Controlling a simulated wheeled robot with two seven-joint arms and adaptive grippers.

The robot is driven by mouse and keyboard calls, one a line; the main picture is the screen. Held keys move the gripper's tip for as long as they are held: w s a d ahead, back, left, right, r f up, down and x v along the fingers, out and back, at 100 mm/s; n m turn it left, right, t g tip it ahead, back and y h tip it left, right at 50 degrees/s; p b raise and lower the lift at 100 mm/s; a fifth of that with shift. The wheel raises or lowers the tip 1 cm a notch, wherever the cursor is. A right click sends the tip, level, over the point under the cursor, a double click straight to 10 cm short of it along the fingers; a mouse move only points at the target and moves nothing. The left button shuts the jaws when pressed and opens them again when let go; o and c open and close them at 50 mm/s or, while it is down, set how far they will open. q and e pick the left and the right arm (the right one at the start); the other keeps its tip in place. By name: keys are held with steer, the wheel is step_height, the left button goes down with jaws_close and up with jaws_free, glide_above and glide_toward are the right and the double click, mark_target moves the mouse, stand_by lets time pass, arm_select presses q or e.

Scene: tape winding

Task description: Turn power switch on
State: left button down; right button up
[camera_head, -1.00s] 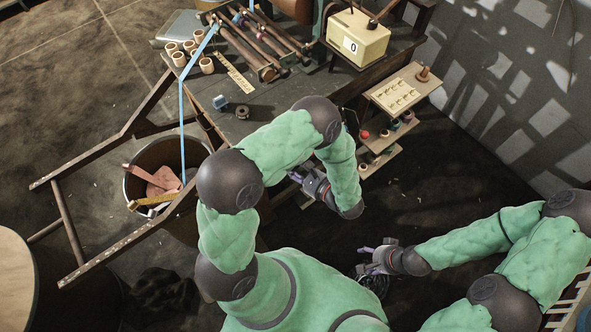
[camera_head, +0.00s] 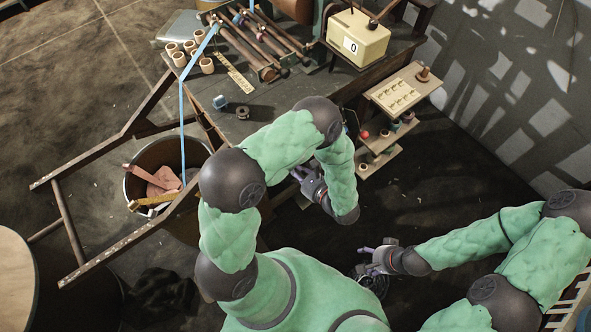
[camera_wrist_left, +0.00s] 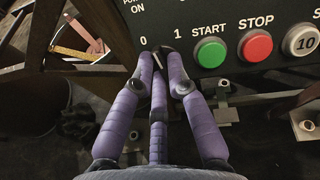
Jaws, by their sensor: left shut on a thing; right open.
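The power switch (camera_wrist_left: 157,57) is a small dark lever on the black control panel (camera_wrist_left: 100,10), between the labels 0 and 1 under the words POWER ON. My left gripper (camera_wrist_left: 164,60) has its purple fingers closed around it and hides most of it, so I cannot tell which label it points to. In the head view my left gripper (camera_head: 299,174) is at the table's front edge, partly covered by my arm. My right gripper (camera_head: 368,257) is open and empty over the dark floor, away from the panel.
A green START button (camera_wrist_left: 210,52), a red STOP button (camera_wrist_left: 256,46) and a dial marked 10 (camera_wrist_left: 301,39) sit right of the switch. A bin (camera_head: 137,190) stands left of the table (camera_head: 268,102). A counter box (camera_head: 358,38) reads 0.

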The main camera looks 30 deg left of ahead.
arm_select(q)
steer(key=shift+a+r+m+t+h+p, duration=0.1)
steer(key=shift+m+t+h+p, duration=0.25)
steer(key=shift+m, duration=1.5)
steer(key=shift+r+m+t+h, duration=0.1)
steer(key=shift+m+t, duration=0.4)
steer(key=shift+m, duration=1.3)
steer(key=shift+a+m+t+h+p, duration=0.1)
steer(key=shift+m+t+h+p, duration=0.25)
steer(key=shift+m, duration=1.5)
steer(key=c, duration=1.2)
jaws_free()
steer(key=shift+d, duration=0.1)
steer(key=shift+v, duration=6)
steer(key=shift+f, duration=0.15)
